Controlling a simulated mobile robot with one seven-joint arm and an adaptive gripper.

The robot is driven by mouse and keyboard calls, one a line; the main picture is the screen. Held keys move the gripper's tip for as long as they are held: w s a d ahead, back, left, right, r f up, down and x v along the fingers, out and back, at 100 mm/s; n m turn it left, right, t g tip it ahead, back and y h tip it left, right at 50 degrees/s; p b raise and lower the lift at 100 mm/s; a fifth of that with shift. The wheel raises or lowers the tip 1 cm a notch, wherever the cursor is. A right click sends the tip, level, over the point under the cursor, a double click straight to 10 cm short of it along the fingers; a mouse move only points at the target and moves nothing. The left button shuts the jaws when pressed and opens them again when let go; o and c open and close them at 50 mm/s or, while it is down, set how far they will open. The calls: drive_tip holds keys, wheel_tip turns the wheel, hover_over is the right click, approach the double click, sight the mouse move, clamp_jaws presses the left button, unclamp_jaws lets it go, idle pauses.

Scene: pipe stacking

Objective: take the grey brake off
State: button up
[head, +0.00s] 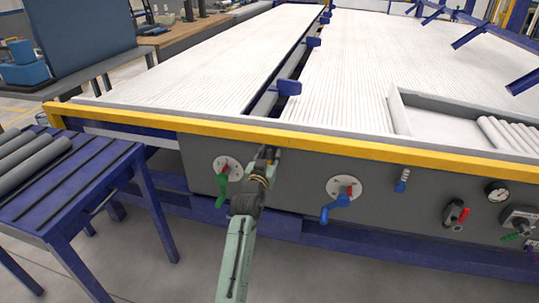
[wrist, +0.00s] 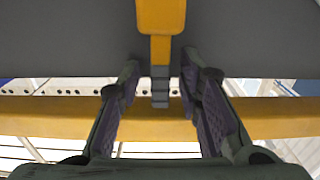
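My gripper (head: 268,154) is in front of the grey panel (head: 300,165), just under the yellow rail. In the wrist view its two fingers (wrist: 160,75) are apart, on either side of a grey segmented stem (wrist: 160,90) with a yellow handle (wrist: 160,20). Gaps show between the stem and both fingers. I cannot tell whether this part is the brake. A dark grey lever (head: 455,214) with a red part sits far right on the panel. In the head view my gripper mostly hides the yellow-handled part.
A green lever (head: 222,188) is left of my gripper and a blue lever (head: 333,208) right of it. The yellow rail (head: 350,147) runs above. A blue rack (head: 100,175) with pipes stands left.

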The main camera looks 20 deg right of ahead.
drive_tip(key=shift+c, duration=0.3)
clamp_jaws()
idle(0.5)
